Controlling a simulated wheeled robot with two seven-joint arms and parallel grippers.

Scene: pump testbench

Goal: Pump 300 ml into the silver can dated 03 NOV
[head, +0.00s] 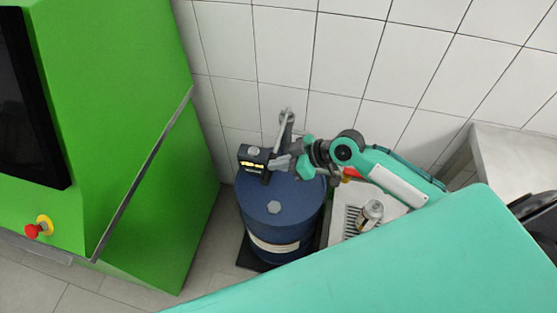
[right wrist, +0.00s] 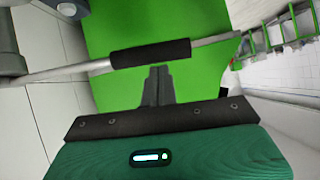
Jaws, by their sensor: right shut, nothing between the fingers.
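A blue drum (head: 272,203) stands on the floor with a hand pump on top. The pump has a dark box with a lit yellow display (head: 252,165), too small to read, and a grey lever (head: 285,128). A silver can (head: 371,211) stands on a grated tray (head: 350,222) right of the drum; its date is not legible. My right gripper (head: 277,164) is shut and empty beside the pump head. In the right wrist view its closed fingers (right wrist: 158,72) point at the black grip (right wrist: 150,53) on a metal bar; whether they touch is unclear. My left gripper is out of view.
A large green cabinet (head: 150,190) with a dark screen and a red emergency button (head: 33,231) stands at the left. A tiled wall (head: 340,50) closes the back. A metal sink or bench (head: 515,165) is at the right. Something red (head: 351,174) shows behind my arm.

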